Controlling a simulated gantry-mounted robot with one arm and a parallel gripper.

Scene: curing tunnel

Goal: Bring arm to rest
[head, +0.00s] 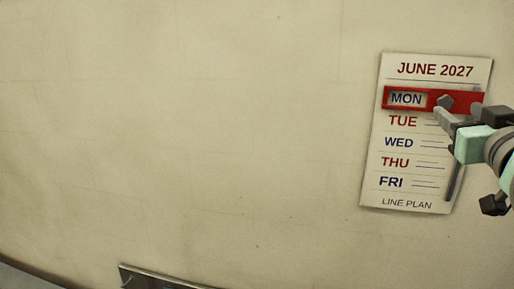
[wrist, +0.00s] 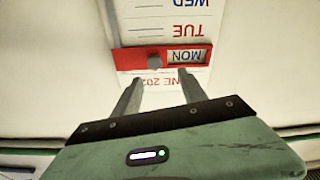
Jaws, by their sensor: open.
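My gripper (head: 441,114) is at the right of the head view, in front of a wall calendar headed "JUNE 2027". In the wrist view my gripper (wrist: 158,82) shows two grey fingers spread apart with nothing between them. A red slider (head: 432,99) with a window frames "MON" on the calendar (head: 403,164). The slider (wrist: 133,60) also shows in the wrist view, upside down, with a grey knob (wrist: 155,61) just beyond the fingertips. The fingers look apart from the knob there. My arm hides the calendar's right side in the head view.
The pale wall (head: 200,130) left of the calendar is bare and clear. A dark metal edge (head: 150,279) shows at the bottom of the head view. In the wrist view, pale ledges (wrist: 35,140) run along the lower left side.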

